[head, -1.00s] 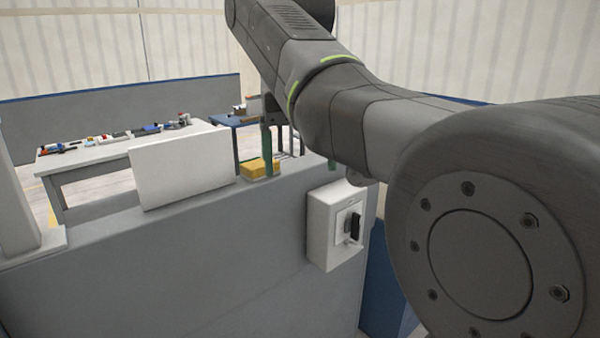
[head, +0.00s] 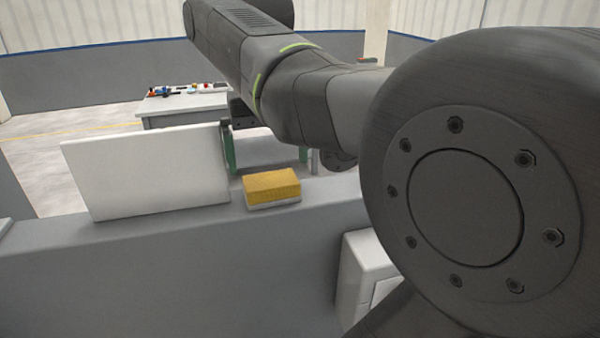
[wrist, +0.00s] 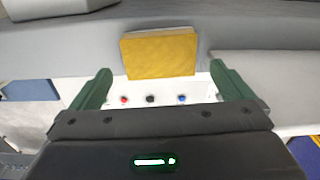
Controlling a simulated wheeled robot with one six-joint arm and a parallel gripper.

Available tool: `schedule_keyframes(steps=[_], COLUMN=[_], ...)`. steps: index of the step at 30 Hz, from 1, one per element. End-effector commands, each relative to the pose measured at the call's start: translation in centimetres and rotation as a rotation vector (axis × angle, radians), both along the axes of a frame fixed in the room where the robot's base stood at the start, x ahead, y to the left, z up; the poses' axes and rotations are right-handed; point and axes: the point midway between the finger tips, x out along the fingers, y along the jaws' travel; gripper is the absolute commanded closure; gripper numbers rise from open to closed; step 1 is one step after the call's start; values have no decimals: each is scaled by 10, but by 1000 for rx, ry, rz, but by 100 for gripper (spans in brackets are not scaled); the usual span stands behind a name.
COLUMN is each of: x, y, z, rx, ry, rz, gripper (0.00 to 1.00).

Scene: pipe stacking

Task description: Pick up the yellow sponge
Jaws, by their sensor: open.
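The yellow sponge (head: 271,184) has a pale underside and lies on top of the grey wall's ledge, right of a white panel. It also shows in the wrist view (wrist: 160,56), upper middle. My gripper (head: 270,155) is beyond the sponge in the head view, with its green fingers partly hidden by my arm. In the wrist view my gripper (wrist: 163,78) is open, its two green fingers apart on either side of the sponge's near edge. Nothing is held. I cannot tell the exact height of the fingers over the ledge.
The white panel (head: 148,172) stands on the grey ledge (head: 180,222), left of the sponge. A white box (head: 366,272) is fixed to the wall's front, lower right. A table (head: 180,106) with several small items stands behind. Red, black and blue buttons (wrist: 152,99) show below the sponge in the wrist view.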

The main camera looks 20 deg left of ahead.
Motion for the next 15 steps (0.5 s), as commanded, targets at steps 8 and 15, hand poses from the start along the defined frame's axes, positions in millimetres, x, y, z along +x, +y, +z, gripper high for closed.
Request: schedule_keyframes(steps=[8, 15], x=[0, 0], y=[-1, 0], z=[-30, -57], rx=[-3, -1], ry=[2, 1], rz=[0, 0], gripper=[0, 0])
